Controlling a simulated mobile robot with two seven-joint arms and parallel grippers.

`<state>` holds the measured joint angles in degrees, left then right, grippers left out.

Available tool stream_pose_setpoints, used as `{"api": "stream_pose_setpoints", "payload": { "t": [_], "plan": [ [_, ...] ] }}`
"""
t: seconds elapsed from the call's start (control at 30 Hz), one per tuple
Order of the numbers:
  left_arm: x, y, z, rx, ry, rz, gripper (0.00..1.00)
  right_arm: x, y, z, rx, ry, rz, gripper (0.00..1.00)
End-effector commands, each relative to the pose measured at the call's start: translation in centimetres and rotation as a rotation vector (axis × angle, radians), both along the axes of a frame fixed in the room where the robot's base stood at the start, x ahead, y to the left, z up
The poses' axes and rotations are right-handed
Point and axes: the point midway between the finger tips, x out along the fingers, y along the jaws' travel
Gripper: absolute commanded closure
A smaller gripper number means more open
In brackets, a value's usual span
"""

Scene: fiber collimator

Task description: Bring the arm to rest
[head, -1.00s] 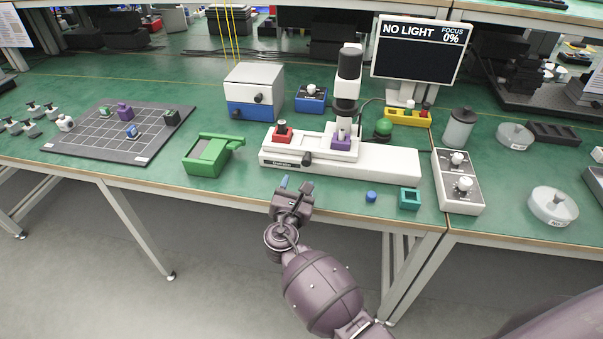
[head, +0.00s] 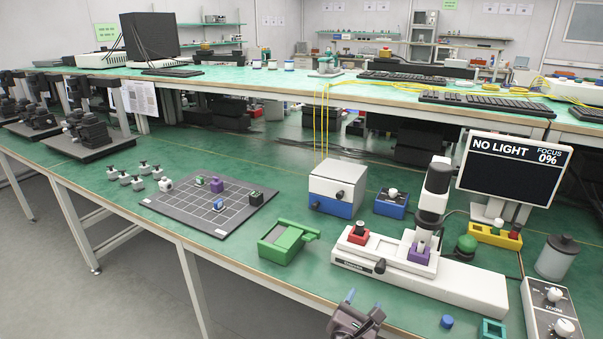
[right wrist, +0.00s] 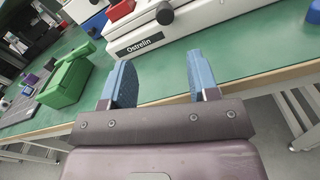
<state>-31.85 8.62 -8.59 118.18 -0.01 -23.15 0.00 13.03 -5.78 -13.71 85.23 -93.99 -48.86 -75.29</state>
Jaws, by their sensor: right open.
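My right gripper (head: 362,305) is at the bottom of the head view, by the front edge of the green table. In the right wrist view its two blue fingertips (right wrist: 158,84) stand wide apart with nothing between them. The white microscope base (head: 420,273) lies beyond it and also shows in the right wrist view (right wrist: 170,38), apart from the fingers. My left gripper is not in view.
A green box (head: 283,243) stands left of the microscope. A blue cap (head: 447,321) and a teal square ring (head: 492,331) lie near the front edge. A dark grid board (head: 212,208) lies further left. A monitor (head: 510,170) reads NO LIGHT, focus 0%.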

Motion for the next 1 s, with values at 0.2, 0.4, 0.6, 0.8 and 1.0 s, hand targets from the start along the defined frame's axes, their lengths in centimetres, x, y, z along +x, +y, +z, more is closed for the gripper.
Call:
{"api": "stream_pose_setpoints", "payload": {
  "t": [0.2, 0.4, 0.6, 0.8, 1.0],
  "plan": [
    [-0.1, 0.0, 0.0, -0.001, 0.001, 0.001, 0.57, 0.8, 1.2, -0.5, 0.456, -0.13, 0.065, 0.45],
    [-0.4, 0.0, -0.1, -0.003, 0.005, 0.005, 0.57, 0.7, 1.6, -0.3, 1.05, -0.264, 0.091, 0.45],
    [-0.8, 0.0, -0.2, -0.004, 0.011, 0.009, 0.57, -2.0, 0.5, -1.4, 1.618, -0.359, 0.037, 0.45],
    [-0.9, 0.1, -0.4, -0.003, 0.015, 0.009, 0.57, -7.0, -1.7, -2.8, 2.126, -0.442, -0.096, 0.45],
    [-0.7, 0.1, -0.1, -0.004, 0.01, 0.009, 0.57, -14.3, -4.8, -4.1, 2.515, -0.517, -0.296, 0.45]
  ]
}}
